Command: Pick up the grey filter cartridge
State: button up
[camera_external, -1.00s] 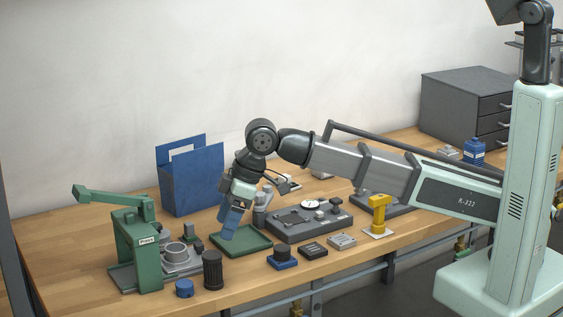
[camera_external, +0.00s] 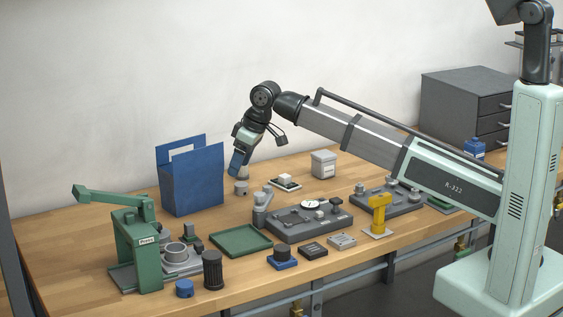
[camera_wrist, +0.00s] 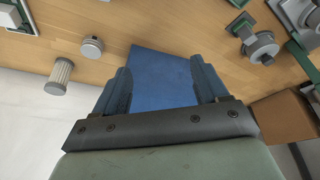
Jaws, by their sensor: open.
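A pale grey, ribbed cylinder that looks like the grey filter cartridge (camera_wrist: 60,76) is at the left of the wrist view, near the wall. In the external view, a pale piece of it (camera_external: 244,171) seems to show beside my fingertips, mostly hidden. My gripper (camera_external: 236,171) is raised near the back of the bench, right of the blue bin (camera_external: 196,185). In the wrist view, my gripper (camera_wrist: 161,68) is open and empty, with the blue bin (camera_wrist: 162,82) behind its fingers. The cartridge lies outside the fingers, to their left.
A short grey cap (camera_wrist: 92,46) stands near the cartridge; the external view also shows it (camera_external: 241,188). A black ribbed cylinder (camera_external: 213,270) is at the front beside the green press (camera_external: 138,250). A green tray (camera_external: 240,252) and a grey lidded tub (camera_external: 323,165) stand apart.

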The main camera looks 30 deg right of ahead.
jog(key=w+d+m+g, duration=0.1)
jog(key=w+d+m, duration=0.4)
jog(key=w, duration=0.3)
jog(key=w+d+r+m, duration=0.1)
jog(key=w+d+m, duration=0.4)
jog(key=w+m, duration=0.3)
jog(key=w+d+m+g+h, duration=0.1)
jog(key=w+d+m, duration=0.4)
jog(key=w+m, duration=0.2)
jog(key=shift+w+d+r+g, duration=0.15)
jog(key=shift+w+r+g, duration=0.15)
jog(key=shift+w, duration=0.25)
jog(key=f+m, duration=0.4)
jog(key=f, duration=0.1)
jog(key=a+f+m, duration=0.1)
jog(key=f+m, duration=0.2)
jog(key=shift+s+f, duration=0.1)
jog(key=shift+s, duration=0.2)
jog(key=shift+w+a+f, duration=0.1)
jog(key=shift+a+f, duration=0.1)
jog(key=shift+f, duration=0.7)
jog(key=shift+s+a+f, duration=0.1)
jog(key=shift+a+f, duration=0.1)
jog(key=shift+f, duration=0.75)
jog(key=shift+w+a+f, duration=0.1)
jog(key=shift+a+f, duration=0.1)
jog(key=shift+f, duration=0.7)
jog(key=c, duration=1.1)
